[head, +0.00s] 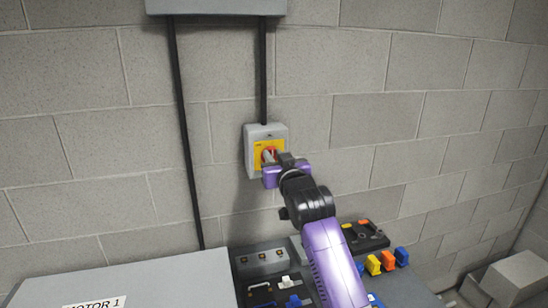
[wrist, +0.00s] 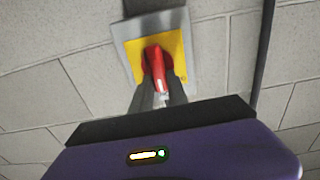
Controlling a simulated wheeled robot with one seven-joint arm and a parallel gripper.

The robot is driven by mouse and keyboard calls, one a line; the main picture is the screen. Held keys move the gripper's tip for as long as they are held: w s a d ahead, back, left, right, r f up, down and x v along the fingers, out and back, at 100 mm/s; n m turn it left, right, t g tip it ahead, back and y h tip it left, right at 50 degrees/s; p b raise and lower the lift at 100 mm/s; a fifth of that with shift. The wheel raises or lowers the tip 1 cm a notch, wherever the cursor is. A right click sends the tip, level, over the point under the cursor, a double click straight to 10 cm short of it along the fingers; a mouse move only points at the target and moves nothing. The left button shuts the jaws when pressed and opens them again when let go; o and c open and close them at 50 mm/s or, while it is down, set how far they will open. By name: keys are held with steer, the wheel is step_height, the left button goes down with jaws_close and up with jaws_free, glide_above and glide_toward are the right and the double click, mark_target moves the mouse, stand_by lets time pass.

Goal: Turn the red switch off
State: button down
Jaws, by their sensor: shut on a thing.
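The red switch (head: 267,155) is a rotary handle on a yellow plate (head: 258,146), on a grey box (head: 251,134) fixed to the block wall. In the wrist view the red handle (wrist: 153,60) stands out from the yellow plate (wrist: 172,45). My gripper (head: 274,161) is at the front of the box, and its fingers (wrist: 158,98) are shut on the lower end of the red handle. The fingers and wrist hide part of the handle, so its exact angle is hard to tell in the head view.
A grey cabinet labelled MOTOR 1 (head: 130,280) stands at the lower left. A bench below the switch holds a black tray (head: 365,238), several coloured clips (head: 387,262) and a grey block with hooks (head: 264,257). Black conduits run up the wall to a box above.

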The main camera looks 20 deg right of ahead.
steer(key=shift+n, duration=0.3)
steer(key=shift+a+f+n, duration=0.3)
steer(key=shift+n, duration=2.55)
steer(key=shift+a+f+n, duration=0.25)
steer(key=shift+a+n, duration=0.05)
steer(key=shift+n, duration=2.5)
steer(key=shift+a+f+n, duration=0.3)
steer(key=shift+n, duration=2.55)
steer(key=c, duration=1.3)
jaws_free()
